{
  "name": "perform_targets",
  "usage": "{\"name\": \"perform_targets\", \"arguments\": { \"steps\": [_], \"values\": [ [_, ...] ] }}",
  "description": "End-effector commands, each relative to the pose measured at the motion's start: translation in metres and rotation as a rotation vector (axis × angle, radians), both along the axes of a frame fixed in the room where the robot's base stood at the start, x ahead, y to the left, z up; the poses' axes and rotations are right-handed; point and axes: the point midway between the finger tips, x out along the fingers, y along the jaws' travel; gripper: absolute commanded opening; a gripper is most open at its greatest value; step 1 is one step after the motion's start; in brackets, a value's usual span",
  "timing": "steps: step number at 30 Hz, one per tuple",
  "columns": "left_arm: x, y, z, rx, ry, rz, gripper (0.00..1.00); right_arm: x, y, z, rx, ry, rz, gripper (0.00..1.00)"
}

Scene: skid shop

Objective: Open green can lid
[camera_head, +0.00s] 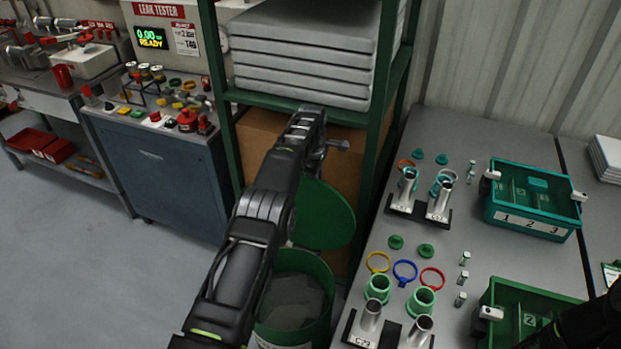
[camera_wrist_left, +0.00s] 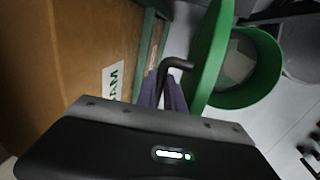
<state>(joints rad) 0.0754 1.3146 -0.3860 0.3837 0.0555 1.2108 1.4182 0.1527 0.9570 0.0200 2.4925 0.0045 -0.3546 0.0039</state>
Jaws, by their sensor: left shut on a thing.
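The green can (camera_head: 290,300) stands on the floor between the shelf rack and the workbench, and its dark inside shows. Its round green lid (camera_head: 325,218) is raised and tilted steeply up at the back of the rim. In the left wrist view the lid (camera_wrist_left: 209,55) is nearly edge-on beside the open can (camera_wrist_left: 250,100). My left gripper (camera_head: 330,146) is above the can, behind the lid. Its purple fingers (camera_wrist_left: 165,92) are shut on the lid's black bent handle (camera_wrist_left: 176,65). My right gripper is not in view; only a dark arm part shows at the lower right.
A green shelf rack (camera_head: 388,110) with grey stacked slabs and a cardboard box (camera_head: 262,145) stands close behind. The workbench (camera_head: 450,140) at right carries tubes, rings and green bins (camera_head: 535,195). A blue cabinet (camera_head: 155,180) stands at left. Floor at left is clear.

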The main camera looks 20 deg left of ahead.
Motion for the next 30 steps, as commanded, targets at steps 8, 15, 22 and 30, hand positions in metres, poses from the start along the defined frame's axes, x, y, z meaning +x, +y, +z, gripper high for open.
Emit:
{"name": "perform_targets", "arguments": {
  "steps": [8, 15, 22, 30],
  "values": [
    [0.0032, -0.0011, 0.0012, -0.003, -0.007, -0.003, 0.0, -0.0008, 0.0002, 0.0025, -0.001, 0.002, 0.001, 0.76],
    [0.0035, -0.0008, 0.002, -0.002, -0.008, -0.003, 0.0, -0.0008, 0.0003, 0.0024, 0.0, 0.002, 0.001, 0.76],
    [0.0032, -0.0006, 0.0016, -0.003, -0.007, -0.002, 0.28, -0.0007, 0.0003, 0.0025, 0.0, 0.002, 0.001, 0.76],
    [0.0023, -0.0003, 0.0002, -0.003, -0.004, -0.001, 0.34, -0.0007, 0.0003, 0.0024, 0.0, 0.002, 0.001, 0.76]
  ]
}}
